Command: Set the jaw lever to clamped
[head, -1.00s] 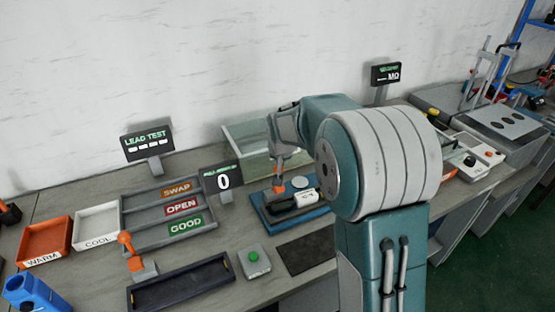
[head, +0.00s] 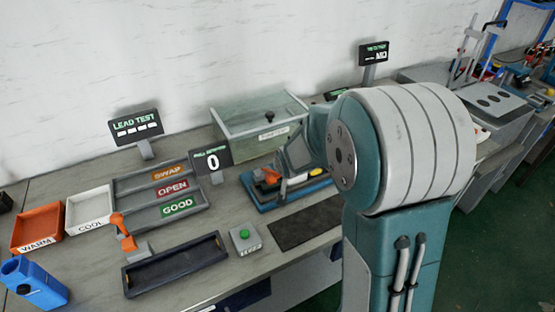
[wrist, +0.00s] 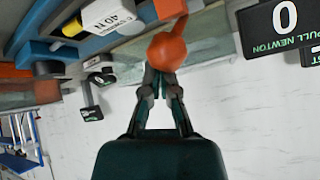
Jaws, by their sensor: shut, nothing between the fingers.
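The orange ball knob of a lever (wrist: 167,50) shows in the wrist view, right at my fingertips. In the head view an orange part (head: 270,177) shows on the blue fixture (head: 262,200), just left of my gripper (head: 284,189). My gripper (wrist: 160,82) is shut with nothing between its fingers. Its tips are close to the knob; I cannot tell if they touch. A white, black and yellow cylinder marked 40 N (wrist: 105,14) lies beside the knob in the wrist view. My wrist hides part of the fixture, and the lever's setting is unclear.
A pull display reading 0 (head: 212,160) stands left of the fixture. A lidded clear box (head: 260,122) stands behind it. A dark mat (head: 305,222) and a green-button box (head: 245,239) lie in front. Another orange lever (head: 123,230) stands by a black tray (head: 175,264).

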